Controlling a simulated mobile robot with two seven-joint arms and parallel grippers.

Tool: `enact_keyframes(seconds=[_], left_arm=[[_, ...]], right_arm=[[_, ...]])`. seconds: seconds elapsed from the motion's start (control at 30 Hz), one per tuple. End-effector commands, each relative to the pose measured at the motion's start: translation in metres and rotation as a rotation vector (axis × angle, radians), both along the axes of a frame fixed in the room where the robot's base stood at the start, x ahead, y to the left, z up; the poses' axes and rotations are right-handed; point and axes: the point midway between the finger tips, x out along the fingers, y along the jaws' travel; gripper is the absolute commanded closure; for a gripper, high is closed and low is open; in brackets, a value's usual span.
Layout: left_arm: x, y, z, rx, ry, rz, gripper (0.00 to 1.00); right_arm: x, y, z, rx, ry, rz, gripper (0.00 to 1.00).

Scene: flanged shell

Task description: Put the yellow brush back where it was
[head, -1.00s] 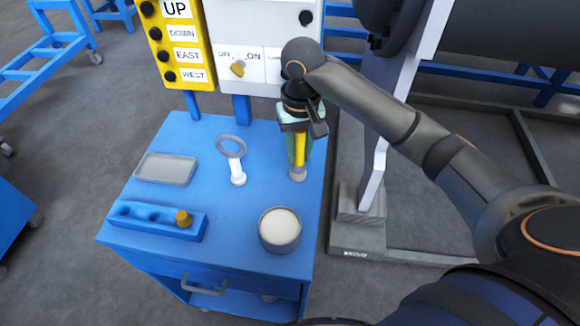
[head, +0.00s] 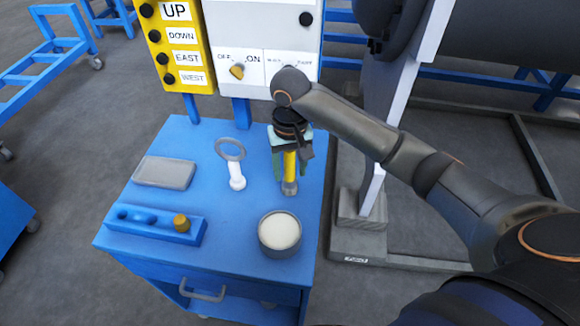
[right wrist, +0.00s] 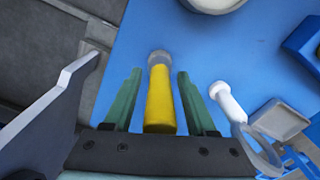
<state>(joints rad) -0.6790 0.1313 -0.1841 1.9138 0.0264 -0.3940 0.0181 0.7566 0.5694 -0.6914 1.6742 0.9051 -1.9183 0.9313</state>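The yellow brush (head: 289,164) is upright with its grey end down, over the right part of the blue cart top. My right gripper (head: 290,160) points down with its green fingers on either side of the yellow handle, and the brush moves with it. In the right wrist view the brush (right wrist: 160,105) lies between the two fingers (right wrist: 158,74); the contact is hard to make out. I cannot tell whether its lower end touches the cart. My left gripper is not in view.
A control panel (head: 262,45) stands behind.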

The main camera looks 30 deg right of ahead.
Motion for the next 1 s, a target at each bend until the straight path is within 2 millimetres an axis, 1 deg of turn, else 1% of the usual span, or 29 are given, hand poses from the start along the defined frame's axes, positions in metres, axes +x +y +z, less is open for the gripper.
enact_keyframes(seconds=[0.23, 0.37, 0.47, 0.5, 0.7, 0.8, 0.9, 1.0], left_arm=[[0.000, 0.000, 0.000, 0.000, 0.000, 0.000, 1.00], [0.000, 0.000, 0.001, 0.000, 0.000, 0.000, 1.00], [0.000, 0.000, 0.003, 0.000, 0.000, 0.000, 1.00], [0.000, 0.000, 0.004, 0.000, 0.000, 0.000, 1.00], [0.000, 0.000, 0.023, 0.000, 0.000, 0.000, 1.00], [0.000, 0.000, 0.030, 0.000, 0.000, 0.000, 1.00], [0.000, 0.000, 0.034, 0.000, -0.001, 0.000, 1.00], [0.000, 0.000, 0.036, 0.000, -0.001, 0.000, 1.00]], right_arm=[[0.000, 0.000, 0.001, 0.000, -0.001, 0.000, 0.40], [0.001, 0.000, 0.009, 0.001, -0.003, 0.000, 0.40], [0.001, 0.001, 0.025, 0.003, -0.005, 0.000, 0.40], [0.001, 0.000, 0.034, 0.002, -0.006, 0.000, 0.40], [0.001, -0.001, 0.082, -0.003, -0.007, 0.001, 0.40], [0.001, -0.001, 0.099, -0.002, -0.005, 0.000, 0.40], [0.001, 0.000, 0.111, -0.001, -0.004, 0.000, 0.40], [0.000, 0.000, 0.118, -0.001, -0.002, 0.001, 0.40]])
